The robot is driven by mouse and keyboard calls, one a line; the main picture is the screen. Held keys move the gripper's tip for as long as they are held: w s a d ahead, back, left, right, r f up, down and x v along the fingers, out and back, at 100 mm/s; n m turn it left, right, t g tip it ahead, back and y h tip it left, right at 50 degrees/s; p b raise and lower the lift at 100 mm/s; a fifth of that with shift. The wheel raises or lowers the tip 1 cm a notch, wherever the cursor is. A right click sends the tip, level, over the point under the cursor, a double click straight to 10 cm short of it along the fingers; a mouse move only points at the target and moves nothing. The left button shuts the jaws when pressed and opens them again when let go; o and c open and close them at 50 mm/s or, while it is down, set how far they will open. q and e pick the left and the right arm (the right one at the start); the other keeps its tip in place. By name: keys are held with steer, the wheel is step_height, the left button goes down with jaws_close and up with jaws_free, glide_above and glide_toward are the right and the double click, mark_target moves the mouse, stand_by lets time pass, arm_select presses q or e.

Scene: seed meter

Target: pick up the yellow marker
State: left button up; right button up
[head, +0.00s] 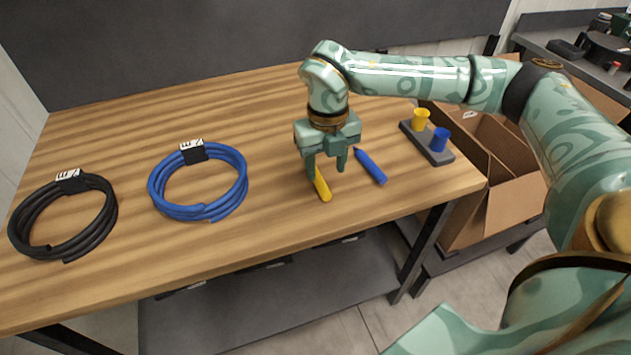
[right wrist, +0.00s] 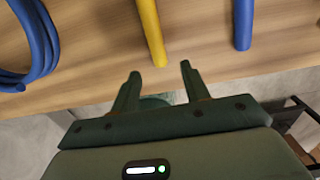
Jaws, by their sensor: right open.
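The yellow marker (head: 322,187) lies on the wooden table near its front edge, partly hidden behind my right gripper in the head view. My right gripper (head: 326,169) points down just above it, open and empty. In the right wrist view the yellow marker (right wrist: 152,33) lies ahead of the open fingers (right wrist: 160,78), roughly in line with the gap between them, and its near end is short of the fingertips. My left gripper is not in view.
A blue marker (head: 370,166) lies just right of the yellow one. A blue cable coil (head: 240,187) and a black coil (head: 110,214) lie to the left. A dark holder (head: 433,153) with yellow and blue cups stands at right, beside a cardboard box (head: 515,185).

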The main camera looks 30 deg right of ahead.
mark_target(324, 188)
steer(key=shift+f, duration=0.65)
step_height(324, 188, down, 5)
steer(key=shift+a+f+b, duration=0.1)
steer(key=shift+b, duration=1.05)
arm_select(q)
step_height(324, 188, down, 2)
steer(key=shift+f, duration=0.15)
arm_select(e)
steer(key=shift+r, duration=0.2)
steer(key=shift+c, duration=0.4)
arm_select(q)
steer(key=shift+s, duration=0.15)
arm_select(e)
jaws_close()
